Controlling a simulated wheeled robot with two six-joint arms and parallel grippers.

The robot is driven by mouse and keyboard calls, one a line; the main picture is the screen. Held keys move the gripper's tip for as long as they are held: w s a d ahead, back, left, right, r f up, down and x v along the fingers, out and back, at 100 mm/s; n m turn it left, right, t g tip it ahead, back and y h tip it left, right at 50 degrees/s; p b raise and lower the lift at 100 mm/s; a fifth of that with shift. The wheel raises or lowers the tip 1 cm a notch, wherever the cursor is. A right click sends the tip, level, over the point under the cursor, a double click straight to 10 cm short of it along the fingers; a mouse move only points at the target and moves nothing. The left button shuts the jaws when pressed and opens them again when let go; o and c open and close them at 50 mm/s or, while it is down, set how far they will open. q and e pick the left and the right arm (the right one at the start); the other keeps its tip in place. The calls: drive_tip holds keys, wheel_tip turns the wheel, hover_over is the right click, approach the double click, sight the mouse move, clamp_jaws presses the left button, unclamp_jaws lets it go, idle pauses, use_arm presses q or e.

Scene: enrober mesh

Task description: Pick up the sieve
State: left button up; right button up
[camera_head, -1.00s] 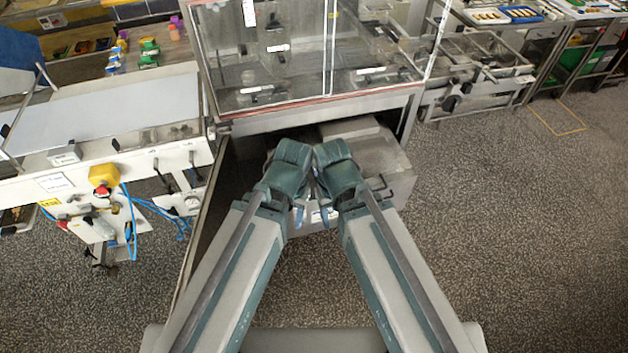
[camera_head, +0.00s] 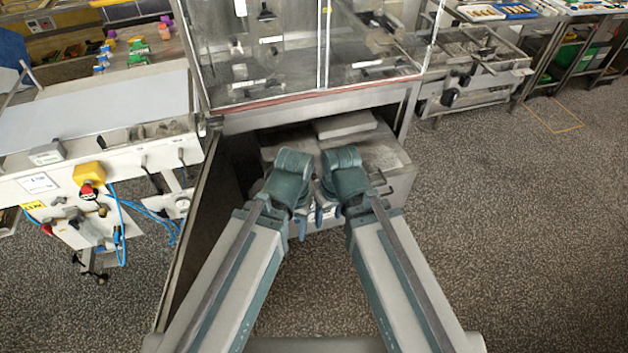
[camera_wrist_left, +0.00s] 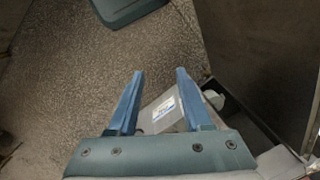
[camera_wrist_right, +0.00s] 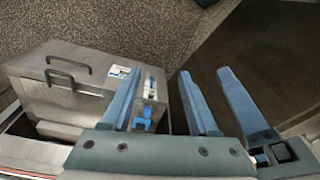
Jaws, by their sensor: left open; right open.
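I cannot make out a sieve in any view. In the head view both my arms reach forward, side by side, over a grey metal box (camera_head: 400,180) under the glass-fronted machine. My left gripper (camera_head: 303,224) is open and empty. In the left wrist view its two blue fingers (camera_wrist_left: 162,80) stand apart, with floor and a labelled grey surface beyond. My right gripper (camera_head: 322,214) is close beside it. In the right wrist view its fingers (camera_wrist_right: 158,75) are apart and empty, beside a steel lid with two black handles (camera_wrist_right: 68,70).
The glass-fronted machine (camera_head: 290,60) stands just ahead, above the box. A white conveyor machine (camera_head: 95,110) with a yellow-and-red stop button (camera_head: 88,175) stands at left. Steel equipment (camera_head: 480,70) and racks with trays (camera_head: 510,10) stand at back right. The floor at right is clear.

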drive_tip(key=w+a+f+n+t+y+b, duration=0.2)
drive_tip(key=w+a+f+t+y+b, duration=0.2)
drive_tip(key=w+f+b, duration=0.55)
drive_tip(key=w+a+f+n+t+y+b, duration=0.1)
drive_tip(key=w+a+f+t+y+b, duration=0.35)
drive_tip(key=b, duration=1.05)
use_arm(q)
wheel_tip(320, 180, down, 42)
drive_tip(key=a+b, duration=0.2)
drive_tip(key=b, duration=1.3)
drive_tip(key=shift+s+a+r+t+y+b, duration=0.2)
drive_tip(key=shift+r+t+y+b, duration=0.05)
drive_tip(key=shift+t+y+b, duration=0.1)
use_arm(e)
drive_tip(key=w+d+f+m+t+h, duration=0.4)
drive_tip(key=w+d+f+m+t, duration=0.1)
drive_tip(key=d+t, duration=0.3)
drive_tip(key=shift+w+d+f+m, duration=0.2)
drive_tip(key=shift+w+f+m, duration=0.1)
drive_tip(key=shift+w+f, duration=0.05)
